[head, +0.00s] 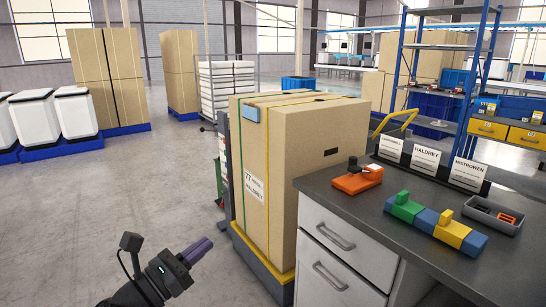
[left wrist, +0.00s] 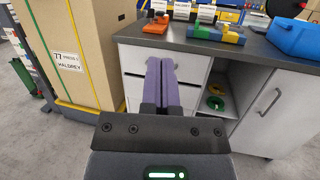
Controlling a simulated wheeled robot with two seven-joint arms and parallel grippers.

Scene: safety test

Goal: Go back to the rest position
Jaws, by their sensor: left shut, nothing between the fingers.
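My left gripper (head: 196,251) is at the lower left of the head view, over the grey floor and left of the large carton. Its purple fingers are together, with nothing between them. In the left wrist view the shut fingers of the left gripper (left wrist: 161,84) point toward the drawers of the workbench, apart from them. My right gripper is not in either view.
A tall carton (head: 325,187) stands beside the grey workbench (head: 343,205). On the bench are an orange tool (head: 357,180), colored blocks (head: 408,206), a grey tray (head: 492,217) and sign cards. A blue case (left wrist: 295,38) shows in the left wrist view.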

